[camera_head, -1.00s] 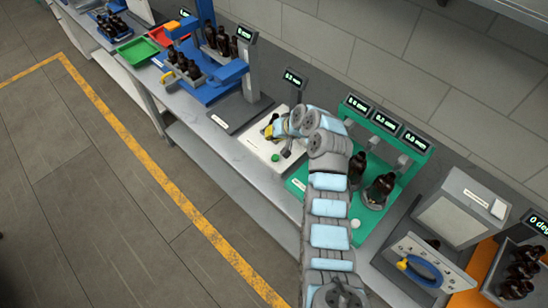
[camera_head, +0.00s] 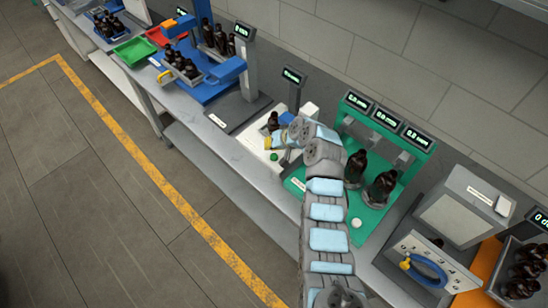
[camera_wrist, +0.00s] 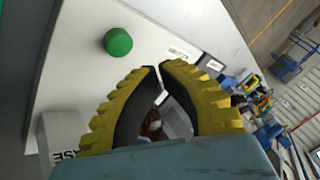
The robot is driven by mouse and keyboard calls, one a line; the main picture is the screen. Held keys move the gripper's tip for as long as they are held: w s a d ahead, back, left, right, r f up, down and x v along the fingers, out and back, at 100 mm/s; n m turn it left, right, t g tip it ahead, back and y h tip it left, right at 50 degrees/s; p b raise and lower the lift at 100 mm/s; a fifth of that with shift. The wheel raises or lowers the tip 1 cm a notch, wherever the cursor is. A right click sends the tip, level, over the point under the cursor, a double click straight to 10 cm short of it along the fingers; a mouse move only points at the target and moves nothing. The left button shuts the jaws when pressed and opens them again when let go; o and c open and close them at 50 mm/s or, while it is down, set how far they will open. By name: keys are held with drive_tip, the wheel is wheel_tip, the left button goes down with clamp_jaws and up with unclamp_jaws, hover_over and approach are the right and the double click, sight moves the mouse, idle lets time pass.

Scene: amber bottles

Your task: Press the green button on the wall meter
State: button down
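The green button (camera_head: 274,156) sits on the white base plate (camera_head: 258,153) of the station with a small dark display (camera_head: 293,76) on a post. It also shows in the wrist view (camera_wrist: 118,42), ahead and to the left of the fingertips, apart from them. My gripper (camera_head: 268,143) is just behind the button over the plate. In the wrist view, its yellow fingers (camera_wrist: 158,68) curve together with tips almost touching. A brown bottle (camera_head: 272,120) stands on the station behind the gripper. Something brown shows through the finger loop; I cannot see it being gripped.
A green station (camera_head: 356,222) with several displays and two dark bottles stands right of my arm. A blue station (camera_head: 211,92) with bottles stands left. The wall is close behind; open floor lies in front of the bench.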

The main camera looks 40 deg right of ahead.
drive_tip(key=shift+f+b, duration=0.45)
drive_tip(key=shift+f, duration=0.75)
drive_tip(key=shift+f, duration=0.1)
idle(0.4)
drive_tip(key=shift+f+b, duration=0.3)
drive_tip(key=shift+b, duration=0.15)
drive_tip(key=shift+f+b, duration=0.35)
drive_tip(key=shift+f, duration=0.15)
idle(0.8)
drive_tip(key=shift+r, duration=0.1)
drive_tip(key=shift+r+p, duration=0.35)
drive_tip(key=shift+r, duration=0.5)
drive_tip(key=shift+r+p, duration=1.1)
drive_tip(key=shift+r, duration=1.4)
